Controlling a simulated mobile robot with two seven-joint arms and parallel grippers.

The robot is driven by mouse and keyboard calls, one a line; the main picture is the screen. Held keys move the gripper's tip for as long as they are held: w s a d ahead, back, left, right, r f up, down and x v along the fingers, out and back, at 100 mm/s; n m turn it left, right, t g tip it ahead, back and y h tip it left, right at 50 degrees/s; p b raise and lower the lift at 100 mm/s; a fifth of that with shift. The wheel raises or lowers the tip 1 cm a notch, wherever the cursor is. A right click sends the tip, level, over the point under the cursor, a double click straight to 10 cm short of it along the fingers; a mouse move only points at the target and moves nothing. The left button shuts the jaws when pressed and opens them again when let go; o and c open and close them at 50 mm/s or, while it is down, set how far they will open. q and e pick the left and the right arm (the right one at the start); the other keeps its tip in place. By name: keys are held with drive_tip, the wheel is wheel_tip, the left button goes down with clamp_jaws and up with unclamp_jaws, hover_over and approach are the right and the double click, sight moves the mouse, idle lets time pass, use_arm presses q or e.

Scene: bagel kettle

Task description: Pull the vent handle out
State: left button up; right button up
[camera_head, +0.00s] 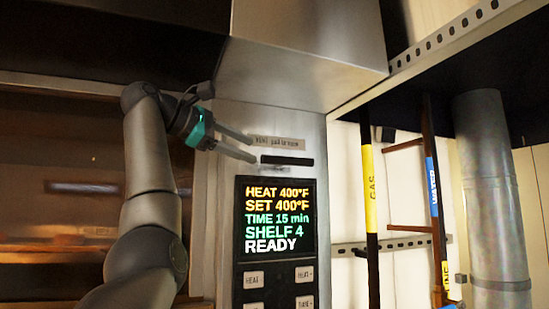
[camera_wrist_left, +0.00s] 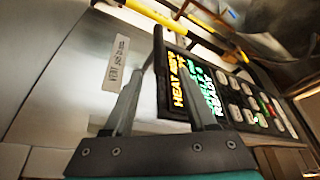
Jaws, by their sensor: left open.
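The vent handle (camera_head: 287,161) is a short black horizontal bar on the steel oven front, just under a small printed label (camera_head: 277,143) and above the display. My left gripper (camera_head: 252,149) comes in from the left and is open, its two fingers pointing right toward the label and the bar. In the left wrist view the fingers of the left gripper (camera_wrist_left: 163,68) are spread with nothing held. A dark bar that looks like the handle (camera_wrist_left: 158,48) shows ahead between them. I cannot tell whether a fingertip touches it. My right gripper is not in view.
A lit display (camera_head: 278,219) reads READY, with buttons (camera_head: 254,280) below it. A steel hood box (camera_head: 300,55) juts out above. Yellow GAS (camera_head: 369,188) and blue WATER (camera_head: 432,187) pipes and a grey duct (camera_head: 490,180) stand at right.

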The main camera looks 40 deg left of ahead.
sight(274, 160)
use_arm(q)
drive_tip(key=p+x, duration=0.2)
drive_tip(key=x, duration=0.7)
clamp_jaws()
idle(1.2)
